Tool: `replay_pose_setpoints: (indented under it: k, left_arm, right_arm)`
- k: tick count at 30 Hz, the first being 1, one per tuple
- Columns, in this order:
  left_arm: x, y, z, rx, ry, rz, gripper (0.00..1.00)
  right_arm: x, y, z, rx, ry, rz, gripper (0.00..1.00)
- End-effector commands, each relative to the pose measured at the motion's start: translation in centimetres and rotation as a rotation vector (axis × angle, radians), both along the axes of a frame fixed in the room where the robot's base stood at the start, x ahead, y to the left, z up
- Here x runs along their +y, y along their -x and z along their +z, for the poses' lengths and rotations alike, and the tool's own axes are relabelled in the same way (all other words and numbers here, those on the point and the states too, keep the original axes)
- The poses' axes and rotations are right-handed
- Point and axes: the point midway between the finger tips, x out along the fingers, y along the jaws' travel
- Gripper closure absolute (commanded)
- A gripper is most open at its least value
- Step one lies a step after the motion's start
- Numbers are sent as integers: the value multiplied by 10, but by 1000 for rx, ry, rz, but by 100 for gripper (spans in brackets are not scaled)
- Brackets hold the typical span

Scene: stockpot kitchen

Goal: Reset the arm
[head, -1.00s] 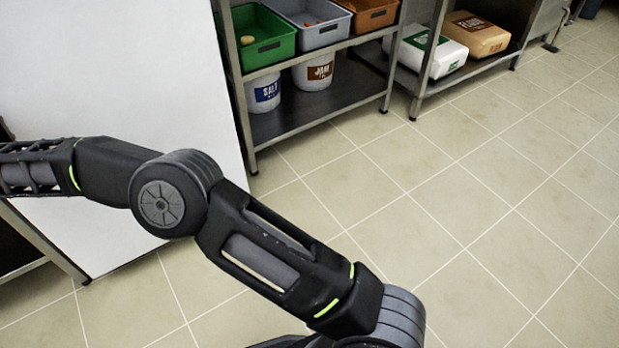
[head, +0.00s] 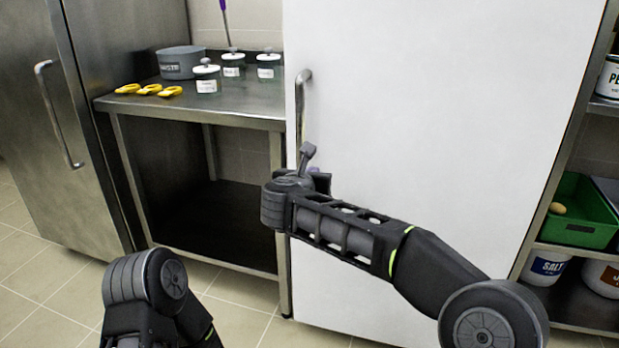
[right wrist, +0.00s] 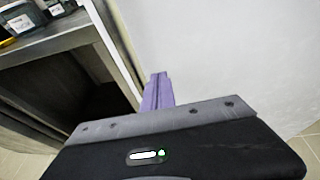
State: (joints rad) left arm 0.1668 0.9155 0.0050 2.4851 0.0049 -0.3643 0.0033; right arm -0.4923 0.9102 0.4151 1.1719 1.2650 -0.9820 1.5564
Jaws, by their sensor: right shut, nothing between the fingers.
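My right arm reaches in from the lower right of the head view, across the white door. My right gripper (head: 309,158) is at its end, in front of the door's left edge and just below the door handle (head: 303,105). In the right wrist view the purple-grey fingers of the gripper (right wrist: 158,92) are together with nothing between them. I cannot tell whether the fingers touch the door. My left arm (head: 145,285) shows only in part at the bottom left of the head view; its gripper is out of view.
The white door (head: 420,110) looks closed. A steel table (head: 225,108) to its left holds a grey pot (head: 181,62), lidded jars (head: 207,76) and yellow-handled items (head: 148,89). A steel cabinet (head: 85,130) stands at far left. A shelf with a green bin (head: 578,215) is at right.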

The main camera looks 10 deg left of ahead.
Motion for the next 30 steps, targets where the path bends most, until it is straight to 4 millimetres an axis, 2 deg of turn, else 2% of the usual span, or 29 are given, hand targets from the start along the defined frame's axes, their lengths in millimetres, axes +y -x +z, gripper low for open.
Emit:
replay_pose_setpoints:
  k: [3,6,17,21,23,24,26,28,30]
  left_arm:
    - [0,0,1,1,0,0,5]
    - [0,1,1,1,1,-2,5]
    - [-1,1,1,1,1,-2,5]
    - [-1,1,1,1,1,-2,5]
    - [-1,1,1,1,1,-2,5]
    - [-1,1,1,1,1,-2,5]
    - [0,1,1,1,1,-2,5]
    - [-1,1,1,1,1,-2,5]
    - [0,1,1,1,1,-2,5]
  right_arm:
    - [2,15,3,3,-1,2,100]
    - [3,20,4,5,-1,2,100]
    - [4,21,3,7,8,6,100]
    - [9,21,4,2,104,58,100]
    - [17,21,6,-22,205,121,100]
    - [27,24,3,-44,307,185,100]
    - [46,32,-12,-89,520,311,100]
    - [63,46,-52,-149,845,495,100]
    - [63,59,-107,-192,1160,673,100]
